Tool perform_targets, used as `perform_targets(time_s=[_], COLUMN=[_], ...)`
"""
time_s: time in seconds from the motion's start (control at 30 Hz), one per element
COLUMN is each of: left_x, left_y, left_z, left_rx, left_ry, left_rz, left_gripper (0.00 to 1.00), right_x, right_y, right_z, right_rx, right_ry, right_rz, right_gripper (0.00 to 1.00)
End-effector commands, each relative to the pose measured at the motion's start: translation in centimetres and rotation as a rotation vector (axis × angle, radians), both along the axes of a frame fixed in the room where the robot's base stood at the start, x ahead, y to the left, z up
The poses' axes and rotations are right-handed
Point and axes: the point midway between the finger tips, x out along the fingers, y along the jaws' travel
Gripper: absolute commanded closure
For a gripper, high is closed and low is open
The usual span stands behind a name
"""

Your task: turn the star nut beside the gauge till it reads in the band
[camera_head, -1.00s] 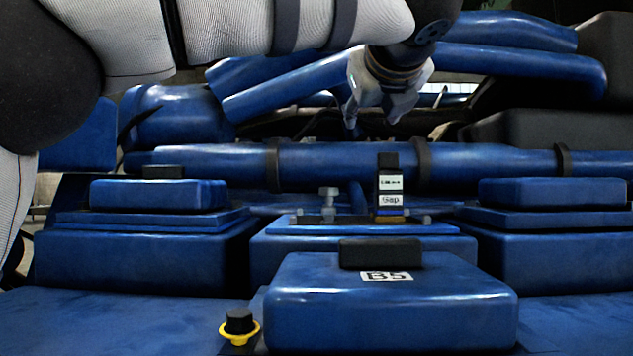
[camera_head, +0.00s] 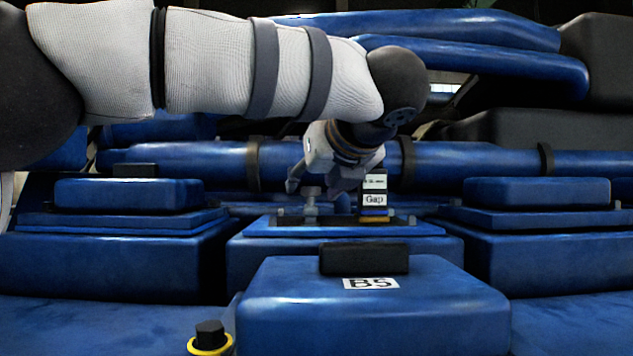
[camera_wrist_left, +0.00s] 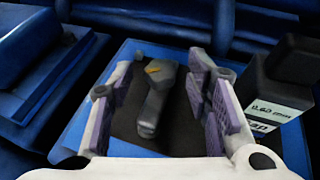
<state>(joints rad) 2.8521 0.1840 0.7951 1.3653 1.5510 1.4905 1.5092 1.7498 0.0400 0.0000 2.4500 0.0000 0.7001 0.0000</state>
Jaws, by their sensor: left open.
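The gauge (camera_head: 374,199) is a dark block with white labels, one reading "Gap", standing in the middle blue tray. It also shows at the right of the left wrist view (camera_wrist_left: 270,95), with a label that seems to read 0.60 mm. The grey star nut (camera_head: 311,193) stands to the left of the gauge. In the left wrist view a grey part with an orange mark (camera_wrist_left: 158,72), seemingly the nut on its arm, lies between the fingers. My left gripper (camera_head: 319,184) is open and empty, close above the nut; contact cannot be told. My right gripper is out of view.
Blue covers flank the tray (camera_head: 270,231) on both sides. A blue pipe (camera_head: 480,160) runs behind. A black cap with a yellow ring (camera_head: 210,336) sits at front left.

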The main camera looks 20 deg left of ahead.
Motion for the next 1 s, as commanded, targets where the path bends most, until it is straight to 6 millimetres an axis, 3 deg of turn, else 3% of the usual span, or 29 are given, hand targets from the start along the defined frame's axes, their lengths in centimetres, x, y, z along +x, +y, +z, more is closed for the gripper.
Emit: perform_targets(time_s=[0.17, 0.3, 0.37, 0.73, 1.0], left_x=[0.01, 0.01, 0.01, -0.11, -0.39], left_y=[0.0, -0.02, -0.02, 0.1, 0.5], left_z=[0.0, 0.0, 0.0, 0.05, 0.02], left_rx=[0.0, 0.0, 0.0, -0.001, -0.004], left_ry=[0.0, 0.0, 0.0, -0.001, -0.001], left_rz=[0.0, 0.0, 0.0, -0.047, -0.232], left_gripper=[0.58, 0.9, 1.0, 1.0, 1.0], right_x=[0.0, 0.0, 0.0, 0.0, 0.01], right_y=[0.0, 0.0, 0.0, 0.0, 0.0], right_z=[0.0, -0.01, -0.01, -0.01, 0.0], right_rx=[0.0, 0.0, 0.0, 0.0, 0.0], right_ry=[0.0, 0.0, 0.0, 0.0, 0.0], right_rz=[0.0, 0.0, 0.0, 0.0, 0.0], right_gripper=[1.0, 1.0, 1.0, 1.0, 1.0])
